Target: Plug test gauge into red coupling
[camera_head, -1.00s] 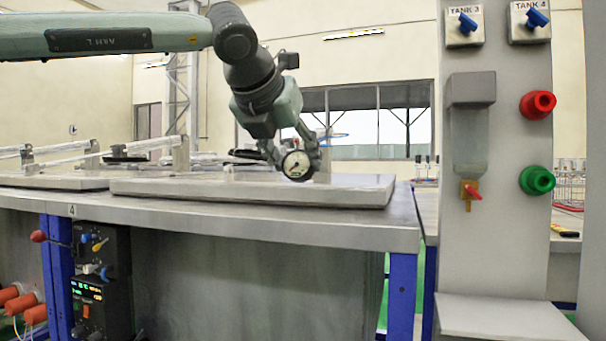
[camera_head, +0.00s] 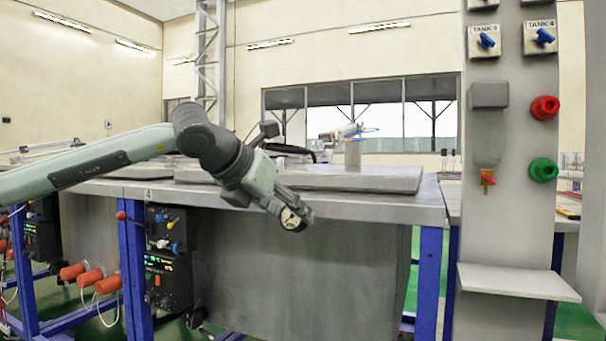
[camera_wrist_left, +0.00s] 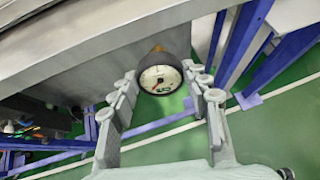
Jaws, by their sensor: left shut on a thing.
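The test gauge (camera_head: 292,219) is a round dark gauge with a white dial. My left gripper (camera_head: 297,207) is shut on it and holds it in front of the workbench's front edge. In the left wrist view the gauge (camera_wrist_left: 161,78) sits between the two fingertips, dial toward the camera, with a brass-coloured part behind it. The red coupling (camera_head: 545,107) is on the grey column at the right, well to the right of and above the gauge, and nothing is plugged into it. My right gripper is not in view.
A green coupling (camera_head: 543,170) sits below the red one. A filter unit (camera_head: 488,125) and blue-handled valves (camera_head: 487,41) are on the same column, with a small shelf (camera_head: 518,282) low down. The workbench (camera_head: 375,207) fills the middle. Open space lies between gauge and column.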

